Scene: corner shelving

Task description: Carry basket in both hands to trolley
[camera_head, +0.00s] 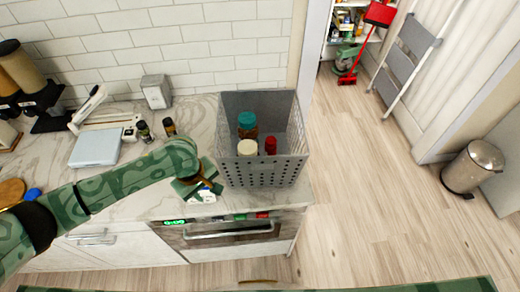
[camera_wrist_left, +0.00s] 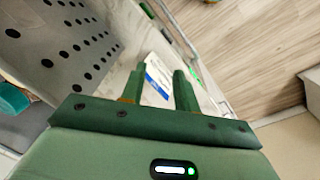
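The grey perforated basket (camera_head: 263,172) stands upright on the marble counter's right end. It holds a teal-lidded jar (camera_head: 247,124), a white-lidded jar (camera_head: 247,148) and a red-lidded jar (camera_head: 271,145). My left gripper (camera_head: 208,186) is just left of the basket's near left corner, low over the counter and apart from the basket. In the left wrist view its two fingers (camera_wrist_left: 160,82) are spread, with a white and blue packet (camera_wrist_left: 158,72) beyond them and the basket wall (camera_wrist_left: 70,45) to the left. My right gripper is out of view. I cannot make out a trolley.
On the counter (camera_head: 200,120) stand two small dark bottles (camera_head: 144,131), a kitchen scale (camera_head: 95,148) and a toaster-like box (camera_head: 156,91). An oven (camera_head: 230,232) sits below the basket. Open wooden floor (camera_head: 370,190) lies right, with a metal bin (camera_head: 472,167) and a ladder (camera_head: 410,55).

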